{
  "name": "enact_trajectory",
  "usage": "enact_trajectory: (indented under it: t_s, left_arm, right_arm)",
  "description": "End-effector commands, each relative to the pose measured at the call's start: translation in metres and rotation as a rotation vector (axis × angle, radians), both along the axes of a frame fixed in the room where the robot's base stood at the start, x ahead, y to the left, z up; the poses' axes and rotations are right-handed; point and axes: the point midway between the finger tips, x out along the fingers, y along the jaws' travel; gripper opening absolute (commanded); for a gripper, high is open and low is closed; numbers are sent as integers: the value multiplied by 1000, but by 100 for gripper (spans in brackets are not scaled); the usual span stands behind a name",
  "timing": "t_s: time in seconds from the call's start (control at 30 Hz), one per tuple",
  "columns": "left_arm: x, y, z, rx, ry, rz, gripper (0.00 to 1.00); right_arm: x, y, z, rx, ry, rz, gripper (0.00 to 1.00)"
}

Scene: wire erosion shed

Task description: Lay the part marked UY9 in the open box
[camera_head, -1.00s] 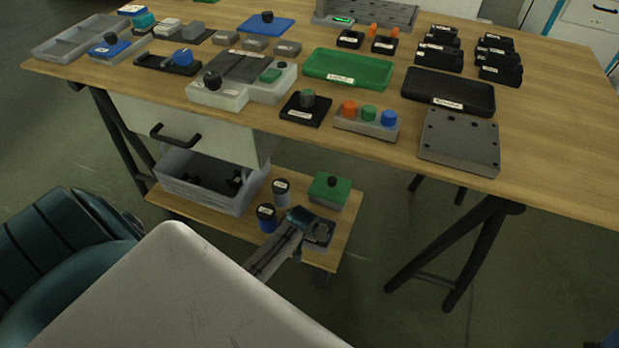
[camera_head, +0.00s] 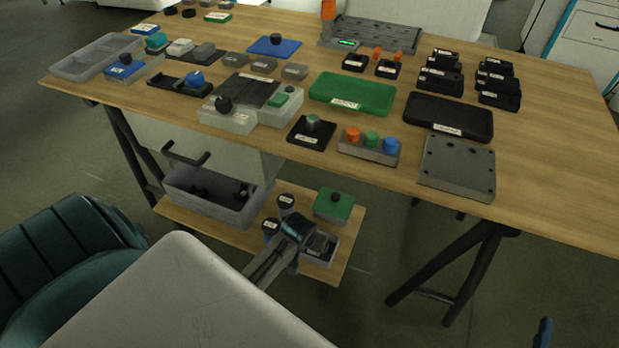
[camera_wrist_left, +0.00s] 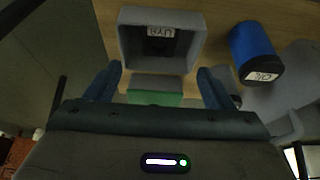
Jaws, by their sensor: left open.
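A grey open box (camera_wrist_left: 127,48) stands at the top of the left wrist view, with a dark part (camera_wrist_left: 158,46) inside. A white label on that part seems to read UY9, but it is small. In the head view the box (camera_head: 303,256) stands at the front of the low shelf with the dark part (camera_head: 320,245) in it. My left gripper (camera_wrist_left: 159,82) is open and empty, beside the box. It also shows in the head view (camera_head: 297,228), partly covering the box. A blue piece (camera_head: 542,333) at the lower right edge may be my right gripper.
A blue jar with a black cap (camera_wrist_left: 255,50) stands close to the right finger. A green-lidded box (camera_head: 333,204) is behind the gripper and a grey crate (camera_head: 218,207) is to the left.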

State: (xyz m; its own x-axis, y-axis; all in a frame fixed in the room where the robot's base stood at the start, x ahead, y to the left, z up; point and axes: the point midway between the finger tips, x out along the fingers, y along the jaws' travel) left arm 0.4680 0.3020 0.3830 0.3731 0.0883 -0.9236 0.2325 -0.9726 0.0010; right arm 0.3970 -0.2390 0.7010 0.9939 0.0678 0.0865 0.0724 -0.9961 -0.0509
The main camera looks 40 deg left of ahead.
Motion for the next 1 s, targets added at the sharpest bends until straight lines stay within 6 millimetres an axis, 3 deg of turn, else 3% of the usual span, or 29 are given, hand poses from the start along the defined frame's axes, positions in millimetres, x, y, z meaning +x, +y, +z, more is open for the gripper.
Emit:
enact_trajectory:
  t_s: [0.27,0.37,0.47,0.6,0.73,0.83,1.0]
  left_arm:
    - [-5,-5,17,-4,-49,-18,76]
    - [-8,-17,40,-13,-190,-68,76]
    - [-14,-34,85,-20,-411,-134,76]
    - [-33,-53,170,-10,-742,-202,76]
    - [-56,-62,243,11,-985,-227,76]
    - [-69,-64,279,28,-1101,-233,76]
    - [-76,-65,300,40,-1167,-234,76]
  right_arm:
    - [-5,1,-19,6,105,6,87]
    - [-5,1,-20,6,108,6,87]
    - [-5,1,-20,6,107,6,87]
    - [-5,1,-20,6,106,6,87]
    - [-5,1,-20,6,106,6,87]
    - [-5,1,-20,6,105,6,87]
    - [-5,1,-20,6,105,6,87]
